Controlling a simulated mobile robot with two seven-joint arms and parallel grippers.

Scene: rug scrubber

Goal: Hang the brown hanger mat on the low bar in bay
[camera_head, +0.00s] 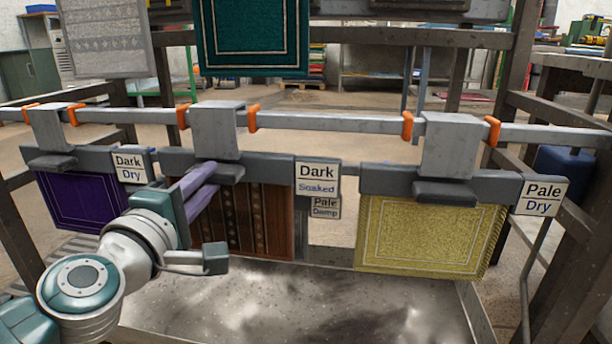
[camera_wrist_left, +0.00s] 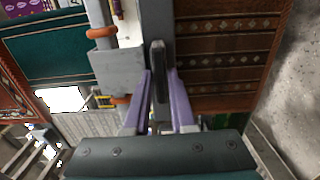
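The brown hanger mat (camera_head: 270,215) has patterned stripes and hangs below a dark grey hanger rail. Its light grey hook (camera_head: 215,130) sits over the low bar (camera_head: 330,121), between two orange clips. The mat also shows in the left wrist view (camera_wrist_left: 225,60). My left gripper (camera_head: 212,172) reaches in from the lower left. Its purple fingers lie on both sides of the hanger's dark grip tab (camera_wrist_left: 158,85) and appear closed on it. The arm hides the mat's left part in the head view. My right gripper is not in view.
A purple mat (camera_head: 85,203) hangs at left and a yellow mat (camera_head: 430,235) at right. Labels read Dark Dry (camera_head: 131,166), Dark Soaked (camera_head: 317,177), Pale Damp (camera_head: 325,207) and Pale Dry (camera_head: 543,196). A teal mat (camera_head: 252,35) hangs higher behind. A metal tray (camera_head: 300,300) lies below.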

